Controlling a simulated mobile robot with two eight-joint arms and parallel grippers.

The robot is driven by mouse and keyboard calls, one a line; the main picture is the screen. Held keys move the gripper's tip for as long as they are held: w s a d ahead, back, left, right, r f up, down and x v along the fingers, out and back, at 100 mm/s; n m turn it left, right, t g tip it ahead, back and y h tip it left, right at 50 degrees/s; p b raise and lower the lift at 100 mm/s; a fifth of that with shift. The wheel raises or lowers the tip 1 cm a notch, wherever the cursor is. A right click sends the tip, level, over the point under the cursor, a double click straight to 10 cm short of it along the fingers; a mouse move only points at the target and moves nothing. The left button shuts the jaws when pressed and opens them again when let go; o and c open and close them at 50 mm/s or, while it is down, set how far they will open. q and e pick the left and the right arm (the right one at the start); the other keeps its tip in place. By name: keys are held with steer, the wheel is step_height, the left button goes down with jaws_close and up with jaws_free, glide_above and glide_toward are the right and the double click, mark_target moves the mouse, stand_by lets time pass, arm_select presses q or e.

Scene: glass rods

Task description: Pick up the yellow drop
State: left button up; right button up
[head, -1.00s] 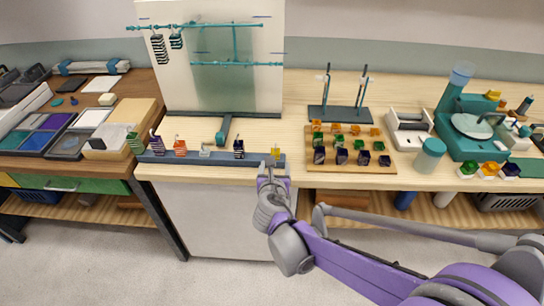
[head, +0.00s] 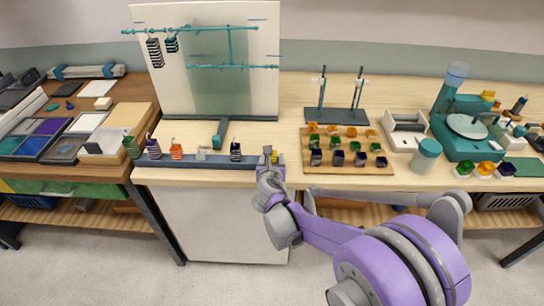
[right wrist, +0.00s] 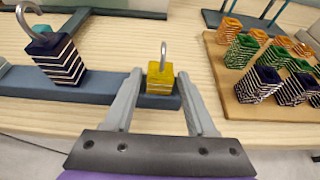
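The yellow drop (right wrist: 160,78) is a small yellow block with pale stripes and a grey hook on top. It stands upright at the right end of the dark blue rail (right wrist: 108,88). In the head view the yellow drop (head: 275,157) is mostly hidden behind my right gripper (head: 268,158). In the right wrist view my right gripper (right wrist: 158,100) is open, with one finger on each side of the yellow drop and gaps between. My left gripper is not in view.
A dark striped drop (right wrist: 57,58) with a hook stands on the rail to the left. A wooden board (right wrist: 236,108) with several striped cups lies close on the right. A glass panel with teal rods (head: 225,70) stands behind the rail.

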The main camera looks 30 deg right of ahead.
jaws_close()
step_height(320, 180, up, 10)
steer(key=p, duration=0.1)
stand_by(0.6)
